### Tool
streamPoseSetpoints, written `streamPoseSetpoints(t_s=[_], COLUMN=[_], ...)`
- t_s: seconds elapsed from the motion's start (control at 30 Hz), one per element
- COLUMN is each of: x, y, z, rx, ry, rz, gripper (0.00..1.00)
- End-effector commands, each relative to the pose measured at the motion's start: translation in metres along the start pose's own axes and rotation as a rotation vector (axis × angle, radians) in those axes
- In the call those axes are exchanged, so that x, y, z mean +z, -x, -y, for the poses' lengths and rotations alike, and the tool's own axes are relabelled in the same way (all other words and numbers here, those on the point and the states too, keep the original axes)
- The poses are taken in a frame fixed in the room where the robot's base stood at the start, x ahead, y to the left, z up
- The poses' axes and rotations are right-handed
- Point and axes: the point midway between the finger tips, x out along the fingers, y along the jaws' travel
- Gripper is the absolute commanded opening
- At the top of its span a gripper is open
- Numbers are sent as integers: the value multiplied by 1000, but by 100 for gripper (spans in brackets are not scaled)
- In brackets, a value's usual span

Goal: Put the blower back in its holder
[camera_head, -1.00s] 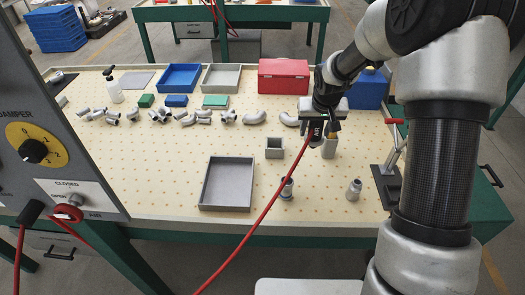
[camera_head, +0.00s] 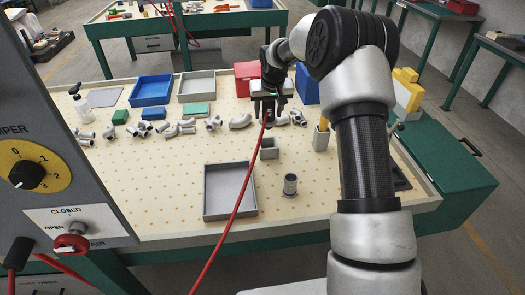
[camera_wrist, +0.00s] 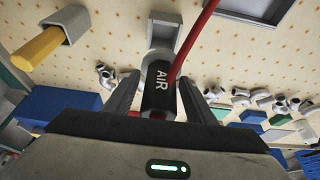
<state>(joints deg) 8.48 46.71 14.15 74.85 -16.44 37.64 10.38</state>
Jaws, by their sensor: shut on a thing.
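The blower (camera_wrist: 158,90) is a black body marked AIR with a red hose. My gripper (camera_wrist: 162,86) is shut on it, one finger on each side. In the head view my gripper (camera_head: 267,106) hangs above the bench, just beyond the empty-looking grey square holder (camera_head: 269,154). A grey open cup shape, likely that holder, shows past the blower in the wrist view (camera_wrist: 163,34), partly covered by blower and hose. I cannot tell the exact gap between them. The blower itself is mostly hidden in the head view.
A second grey holder (camera_head: 320,142) with a yellow handle stands to the right. A grey tray (camera_head: 206,192) and an upright metal fitting (camera_head: 290,185) are nearer me. Pipe fittings (camera_head: 187,128) line the bench behind. The red hose (camera_head: 240,200) runs across the tray's right side.

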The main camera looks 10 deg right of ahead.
Motion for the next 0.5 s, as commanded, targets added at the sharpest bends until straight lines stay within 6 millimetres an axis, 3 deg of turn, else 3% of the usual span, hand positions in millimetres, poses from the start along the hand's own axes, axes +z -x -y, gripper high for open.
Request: streamPoseSetpoints(t_s=[0.33, 0.5], x=[0, 8], y=[-1, -21], z=[0, 0], rx=[0, 0], ry=[-1, -2], rz=[-1, 1], gripper=[27, 27])
